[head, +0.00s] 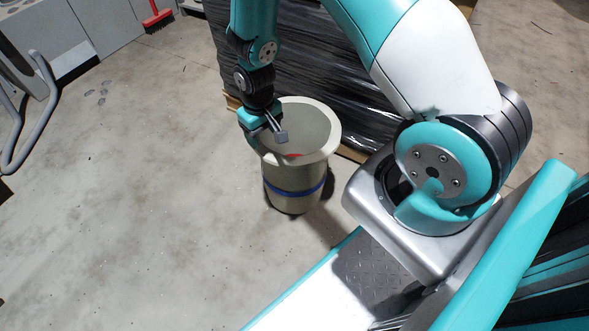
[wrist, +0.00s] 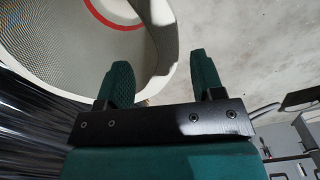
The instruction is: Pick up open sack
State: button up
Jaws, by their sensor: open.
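The open sack (head: 290,172) appears to be the beige, round, upright container on the floor, with a wide rolled rim and a blue band around its lower part. Something red shows inside it. My gripper (head: 266,134) is at the left part of its rim, pointing down. In the wrist view, the two green fingers of my gripper (wrist: 160,76) are apart, with nothing held. The rim of the sack (wrist: 165,40) runs down between the fingers in that view. I cannot tell whether the fingers touch it. A red ring shows on the sack's inside.
A stack wrapped in black film (head: 330,80) on a pallet stands right behind the sack. A red broom (head: 157,17) and grey cabinets (head: 60,40) are at the back left, with a grey bent tube (head: 40,100) at the left edge. The concrete floor (head: 150,200) on the left is clear.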

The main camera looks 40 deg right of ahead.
aim_at(264, 147)
jog(key=f+b, duration=0.1)
jog(key=f, duration=0.1)
jog(key=f+b, duration=0.2)
jog(key=f, duration=0.1)
jog(key=shift+w+f, duration=0.25)
jog(key=shift+f, duration=0.1)
jog(key=shift+r, duration=0.1)
jog(key=shift+c, duration=0.3)
grip_shut()
